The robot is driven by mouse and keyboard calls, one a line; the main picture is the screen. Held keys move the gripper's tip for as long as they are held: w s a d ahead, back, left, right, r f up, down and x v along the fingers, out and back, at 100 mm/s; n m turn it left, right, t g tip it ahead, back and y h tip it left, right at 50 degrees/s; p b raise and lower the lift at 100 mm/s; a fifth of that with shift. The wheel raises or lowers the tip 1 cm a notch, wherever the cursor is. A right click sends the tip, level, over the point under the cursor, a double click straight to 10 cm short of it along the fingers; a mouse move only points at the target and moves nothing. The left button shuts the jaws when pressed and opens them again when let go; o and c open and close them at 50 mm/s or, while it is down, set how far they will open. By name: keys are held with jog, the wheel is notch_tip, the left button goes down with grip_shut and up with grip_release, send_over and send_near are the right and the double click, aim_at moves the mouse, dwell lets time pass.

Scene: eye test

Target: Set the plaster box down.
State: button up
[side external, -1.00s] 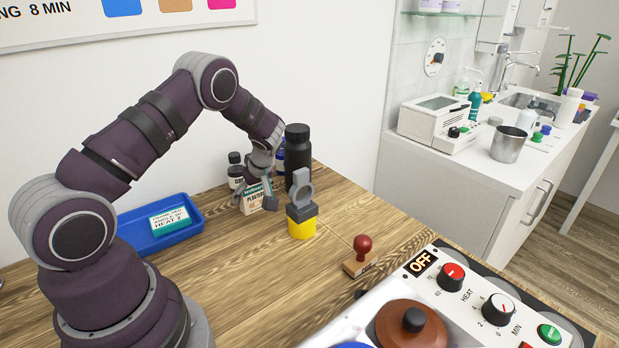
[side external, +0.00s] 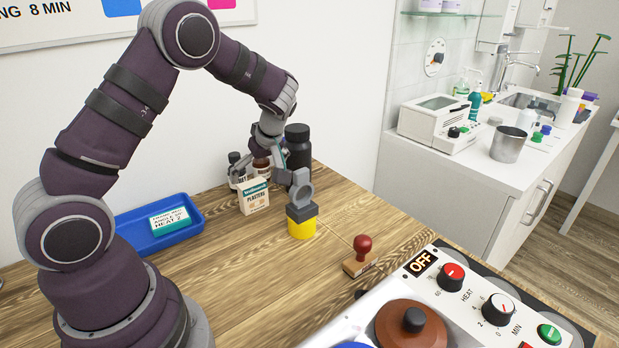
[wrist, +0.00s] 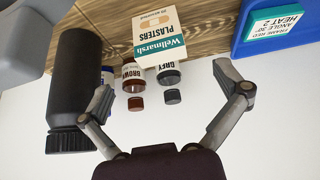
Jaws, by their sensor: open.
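The plaster box (side external: 254,198), cream with a green band reading Wellmarsh Plasters, stands upright on the wooden table (side external: 225,270). My gripper (side external: 263,170) is open and empty, above and behind the box in the side view. In the wrist view the box (wrist: 160,38) appears upside down, beyond the spread fingertips (wrist: 165,85) and apart from them. The box's underside is hidden.
A tall black bottle (side external: 298,150) and a yellow block with a grey ring handle (side external: 301,226) stand right of the box. Brown (wrist: 133,78) and grey-labelled (wrist: 168,75) jars are close behind it. A blue tray (side external: 190,238) lies left.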

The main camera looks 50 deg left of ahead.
jog(key=s+d+r+m+t+h, duration=0.3)
jog(key=d+r+m, duration=0.4)
jog(key=d+r, duration=0.2)
jog(key=s+d+r+m+t+h, duration=0.2)
jog(key=s+d+m+h, duration=0.1)
jog(key=s+d+m, duration=0.5)
jog(key=m, duration=0.2)
jog(key=shift+s+d+r+m, duration=0.15)
jog(key=shift+s+r+m, duration=0.1)
jog(key=shift+r+m, duration=0.15)
